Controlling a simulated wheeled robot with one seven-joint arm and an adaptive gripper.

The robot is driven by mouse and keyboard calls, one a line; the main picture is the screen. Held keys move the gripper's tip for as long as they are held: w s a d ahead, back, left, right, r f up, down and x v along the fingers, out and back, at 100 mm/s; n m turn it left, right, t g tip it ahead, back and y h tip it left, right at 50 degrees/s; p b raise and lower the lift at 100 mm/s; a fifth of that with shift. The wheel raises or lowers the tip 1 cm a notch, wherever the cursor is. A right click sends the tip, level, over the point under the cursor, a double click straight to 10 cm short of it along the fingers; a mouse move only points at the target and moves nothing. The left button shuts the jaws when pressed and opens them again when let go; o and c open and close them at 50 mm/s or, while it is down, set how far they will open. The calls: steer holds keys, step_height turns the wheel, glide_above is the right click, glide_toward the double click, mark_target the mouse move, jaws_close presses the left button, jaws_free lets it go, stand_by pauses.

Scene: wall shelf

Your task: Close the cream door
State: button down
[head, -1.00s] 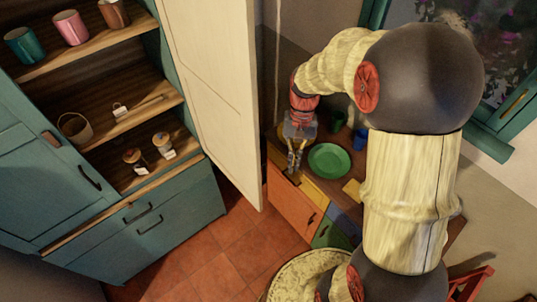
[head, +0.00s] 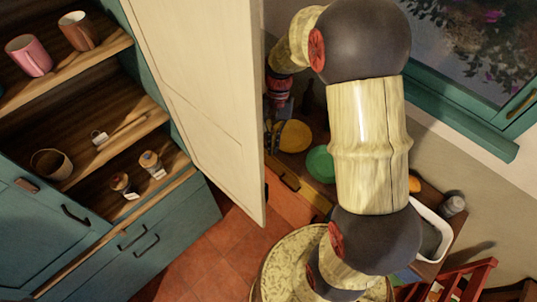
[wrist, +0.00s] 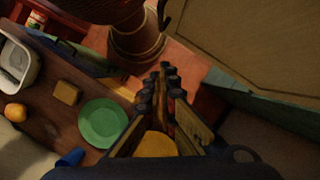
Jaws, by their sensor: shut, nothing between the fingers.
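The cream door (head: 205,95) stands open from the right side of the teal cabinet (head: 170,235), with the shelves exposed. In the wrist view, a large dim panel at upper right appears to be the door (wrist: 260,40), with a dark handle near its left edge. My gripper (head: 270,140) is beyond the door's free edge in the head view, over the wooden counter and partly hidden by the door. In the wrist view my gripper (wrist: 167,72) is shut and empty, left of the panel. Contact with the door cannot be told.
The counter holds a green plate (head: 320,163), a yellow plate (head: 295,136) and a white bin (head: 433,240). Tiled floor (head: 215,262) is free below the door.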

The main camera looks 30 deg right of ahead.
steer(key=s+a+f+p, duration=0.2)
steer(key=s+a+f, duration=0.2)
steer(key=s+f, duration=0.2)
step_height(320, 180, down, 2)
steer(key=shift+a+f, duration=0.15)
steer(key=shift+f, duration=0.05)
steer(key=shift+a, duration=0.1)
stand_by(0.3)
